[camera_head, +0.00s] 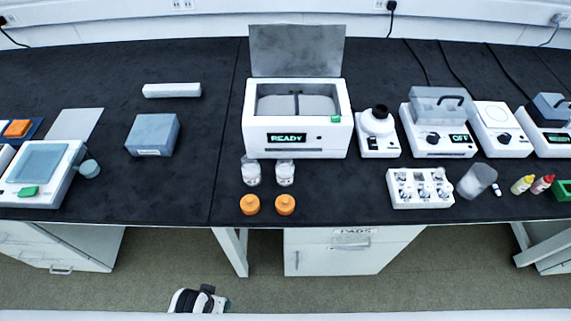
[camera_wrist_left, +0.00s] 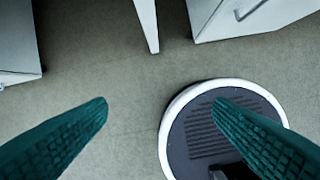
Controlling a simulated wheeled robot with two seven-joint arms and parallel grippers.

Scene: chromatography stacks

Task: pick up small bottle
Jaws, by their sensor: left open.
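Two small clear bottles stand side by side on the black bench in front of the white READY machine, a left one (camera_head: 251,173) and a right one (camera_head: 285,173). Two orange caps (camera_head: 249,204) (camera_head: 285,205) lie in front of them near the bench edge. A small yellow bottle (camera_head: 522,185) and a small red bottle (camera_head: 541,185) are at the far right. My left gripper (camera_wrist_left: 160,104) is open and empty in the left wrist view, over the floor and away from the bottles. My right gripper is not in view.
The READY machine (camera_head: 297,139) has its lid raised behind the bottles. A white rack of vials (camera_head: 420,201) and a clear beaker (camera_head: 477,181) stand right of them. A blue-grey box (camera_head: 152,135) is left. The bench (camera_head: 180,190) is clear left of the bottles.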

